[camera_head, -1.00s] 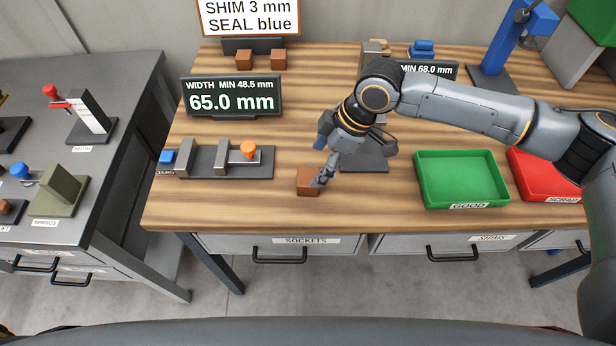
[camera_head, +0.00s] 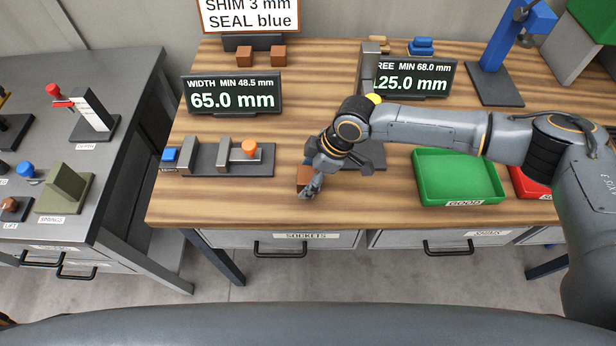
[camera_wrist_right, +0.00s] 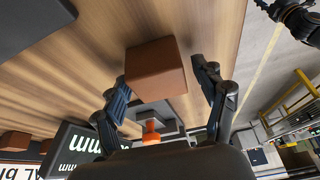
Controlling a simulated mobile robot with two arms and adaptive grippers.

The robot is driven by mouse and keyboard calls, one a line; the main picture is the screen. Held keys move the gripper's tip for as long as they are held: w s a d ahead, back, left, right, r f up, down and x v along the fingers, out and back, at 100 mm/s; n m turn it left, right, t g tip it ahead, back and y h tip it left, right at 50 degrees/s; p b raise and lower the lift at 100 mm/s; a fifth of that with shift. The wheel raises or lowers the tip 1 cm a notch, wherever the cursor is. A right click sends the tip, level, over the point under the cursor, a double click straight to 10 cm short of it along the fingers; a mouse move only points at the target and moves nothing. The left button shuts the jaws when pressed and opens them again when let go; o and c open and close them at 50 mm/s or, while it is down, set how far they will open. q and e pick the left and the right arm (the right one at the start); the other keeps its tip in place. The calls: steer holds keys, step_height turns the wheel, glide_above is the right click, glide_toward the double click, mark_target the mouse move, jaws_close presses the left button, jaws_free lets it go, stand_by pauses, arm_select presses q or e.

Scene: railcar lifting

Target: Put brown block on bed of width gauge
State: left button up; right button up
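A brown block (camera_head: 304,179) lies on the wooden bench near its front edge, right of the width gauge. My right gripper (camera_head: 310,184) is down at this block and partly covers it. In the right wrist view the block (camera_wrist_right: 155,68) shows between the two open fingers (camera_wrist_right: 160,84), with a visible gap to the right finger. The width gauge (camera_head: 262,170) has a dark base, two grey upright jaws and an orange knob (camera_head: 249,147). The bed between its jaws looks empty. The gauge's display (camera_head: 232,93) reads 65.0 mm. My left gripper is not in view.
A second gauge stands partly hidden behind my right arm, with its display (camera_head: 415,78) behind it. A green tray (camera_head: 458,201) and a red tray (camera_head: 530,184) are to the right. Two more brown blocks (camera_head: 261,55) sit at the back. Bench between block and width gauge is clear.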

steer(key=c, duration=1.1)
